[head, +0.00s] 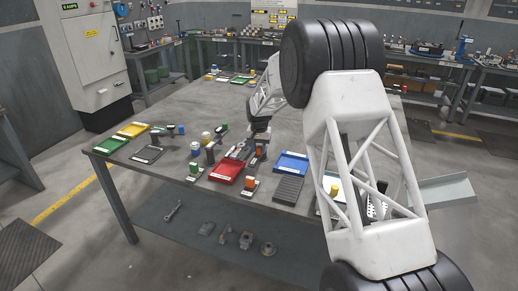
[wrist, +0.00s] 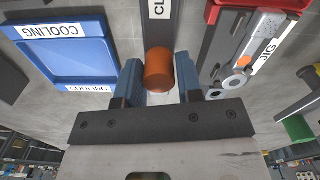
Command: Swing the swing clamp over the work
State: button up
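In the wrist view an upright-looking orange cylindrical knob (wrist: 158,70) shows between the two blue fingers of my gripper (wrist: 160,80). The fingers are spread on either side of it, with narrow gaps; I see no firm grip. A dark strip (wrist: 158,35) with a white label starting "CL" runs beyond the knob. In the head view my gripper (head: 259,137) is low over the middle of the table, partly hidden by my arm. An orange piece (head: 262,150) shows just below it, and another orange piece (head: 250,183) stands nearer the front edge.
The blue cooling tray (head: 291,163) lies to the right. A dark ribbed block (head: 289,189) is in front of it. Green (head: 110,145) and yellow (head: 133,130) trays are far left.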

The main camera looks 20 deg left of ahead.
grip_shut()
jog(key=shift+a, duration=0.1)
jog(key=m, duration=0.1)
jog(key=a+m, duration=0.1)
jog(key=m, duration=0.1)
jog(key=shift+w+a, duration=0.1)
jog(key=m, duration=0.1)
jog(key=a+m, duration=0.1)
jog(key=m, duration=0.1)
jog(key=w+m, duration=0.1)
jog(key=m, duration=0.1)
jog(key=shift+a, duration=0.35)
jog(key=m, duration=0.1)
jog(key=w+m, duration=0.1)
jog(key=m, duration=0.1)
jog(key=w+a+m, duration=0.1)
jog(key=m, duration=0.1)
jog(key=shift+a, duration=0.1)
jog(key=shift+w+a+m, duration=0.1)
jog(key=shift+w+m, duration=0.35)
jog(key=shift+m, duration=0.8)
jog(key=shift+w+a+m, duration=0.1)
jog(key=shift+w+m, duration=0.3)
jog(key=shift+m, duration=0.85)
